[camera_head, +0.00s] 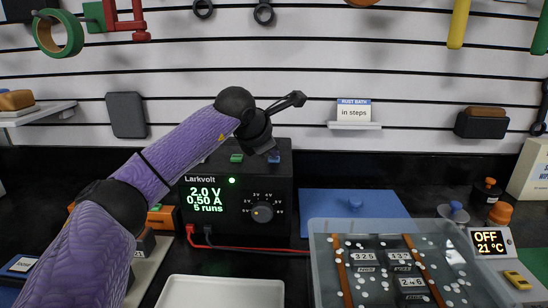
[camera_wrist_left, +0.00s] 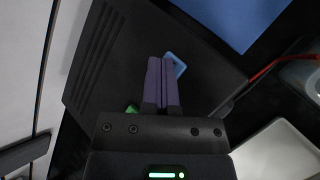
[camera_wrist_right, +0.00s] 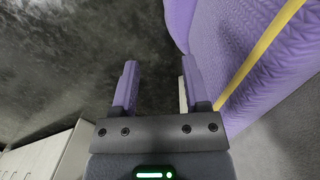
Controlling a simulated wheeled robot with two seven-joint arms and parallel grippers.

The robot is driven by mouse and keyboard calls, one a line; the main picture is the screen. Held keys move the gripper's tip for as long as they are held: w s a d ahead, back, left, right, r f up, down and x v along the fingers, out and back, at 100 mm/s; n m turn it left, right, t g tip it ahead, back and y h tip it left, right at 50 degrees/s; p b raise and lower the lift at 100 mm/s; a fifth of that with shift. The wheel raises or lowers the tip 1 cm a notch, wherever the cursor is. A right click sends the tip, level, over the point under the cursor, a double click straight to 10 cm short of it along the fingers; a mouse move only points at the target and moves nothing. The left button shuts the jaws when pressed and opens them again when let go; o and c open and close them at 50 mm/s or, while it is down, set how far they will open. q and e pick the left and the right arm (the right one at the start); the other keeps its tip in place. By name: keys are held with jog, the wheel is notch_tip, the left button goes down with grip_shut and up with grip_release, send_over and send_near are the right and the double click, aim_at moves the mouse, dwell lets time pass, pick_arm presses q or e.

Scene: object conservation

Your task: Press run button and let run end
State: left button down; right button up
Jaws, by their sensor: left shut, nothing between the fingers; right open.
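The black Larkvolt power unit (camera_head: 232,217) stands on the counter, its display reading 2.0 V, 0.50 A, 5 runs, with a green light lit. On its top are a green button (camera_head: 237,158) and a blue button (camera_head: 274,157); I cannot read labels on them. My left gripper (camera_head: 268,149) points down at the blue button, shut and empty. In the left wrist view its fingertips (camera_wrist_left: 162,62) overlap the blue button (camera_wrist_left: 177,66); whether they touch it is unclear. The green button (camera_wrist_left: 132,109) is partly hidden there. My right gripper (camera_wrist_right: 160,64) is open and empty, outside the head view.
A clear tank (camera_head: 318,262) with number plates and white pellets stands at the right, beside a heater reading OFF 21 °C (camera_head: 489,242). A white tray (camera_head: 220,290) lies in front of the unit. A blue panel (camera_head: 325,205) and red cable (camera_head: 262,249) lie nearby.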

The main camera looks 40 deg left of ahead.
aim_at(271, 159)
pick_arm(q)
jog(key=shift+r, duration=0.1)
pick_arm(e)
jog(key=shift+r, duration=0.1)
pick_arm(q)
jog(key=shift+r+p, duration=0.7)
jog(key=shift+p, duration=0.15)
jog(key=shift+r, duration=0.1)
pick_arm(e)
jog(key=shift+s+d+r, duration=0.15)
jog(key=shift+d+r, duration=0.1)
jog(key=shift+r, duration=0.25)
jog(key=shift+s+d+r, duration=0.15)
jog(key=shift+d+r, duration=0.1)
jog(key=shift+r, duration=0.2)
pick_arm(q)
jog(key=shift+r+p, duration=0.35)
jog(key=shift+p, duration=0.15)
notch_tip(271, 159, up, 4)
jog(key=p, duration=0.4)
jog(key=shift+r+p, duration=0.2)
jog(key=shift+p, duration=0.2)
jog(key=shift+f, duration=0.15)
pick_arm(e)
jog(key=r, duration=0.1)
jog(key=w+r, duration=0.1)
jog(key=r, duration=0.1)
jog(key=a+r, duration=0.1)
jog(key=r, duration=0.1)
jog(key=shift+w, duration=0.25)
